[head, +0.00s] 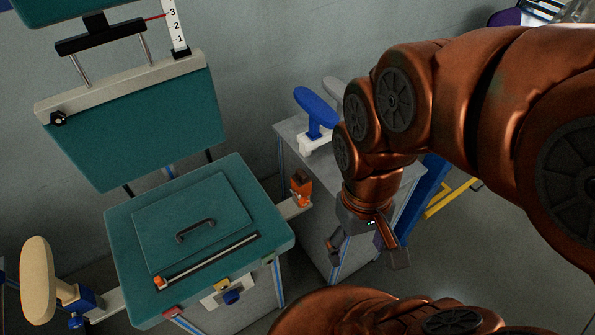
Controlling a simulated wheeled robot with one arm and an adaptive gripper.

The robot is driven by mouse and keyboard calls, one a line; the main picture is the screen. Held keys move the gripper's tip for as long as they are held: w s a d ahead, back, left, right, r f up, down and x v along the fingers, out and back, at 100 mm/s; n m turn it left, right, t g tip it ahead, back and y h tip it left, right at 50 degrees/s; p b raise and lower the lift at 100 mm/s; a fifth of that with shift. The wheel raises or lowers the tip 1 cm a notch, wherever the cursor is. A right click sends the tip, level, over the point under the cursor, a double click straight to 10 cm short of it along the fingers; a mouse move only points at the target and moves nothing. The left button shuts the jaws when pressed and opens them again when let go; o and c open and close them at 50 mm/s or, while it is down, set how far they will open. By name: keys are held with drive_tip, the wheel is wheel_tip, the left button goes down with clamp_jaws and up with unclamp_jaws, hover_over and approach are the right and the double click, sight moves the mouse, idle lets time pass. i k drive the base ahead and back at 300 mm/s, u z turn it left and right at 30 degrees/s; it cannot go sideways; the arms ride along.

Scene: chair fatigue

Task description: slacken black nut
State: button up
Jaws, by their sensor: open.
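A small black nut (59,118) sits at the lower left corner of the pale bar across the chair's green backrest (140,125). My gripper (366,252) is at the right of the picture, pointing down, with its two fingers spread and nothing visible between them. It is well to the right of the nut and lower in the picture, apart from the chair.
The green seat (268,205) carries a panel with a dark handle (195,230) and a rod with an orange end (210,262). A tan armrest (38,275) stands at left. A grey cabinet (300,150) with a blue armrest (316,108) stands behind my gripper.

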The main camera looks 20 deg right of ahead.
sight(58, 118)
drive_tip(key=u, duration=1.35)
drive_tip(key=k, duration=1.3)
drive_tip(key=u, duration=0.7)
drive_tip(key=i, duration=1.05)
drive_tip(key=z, duration=0.2)
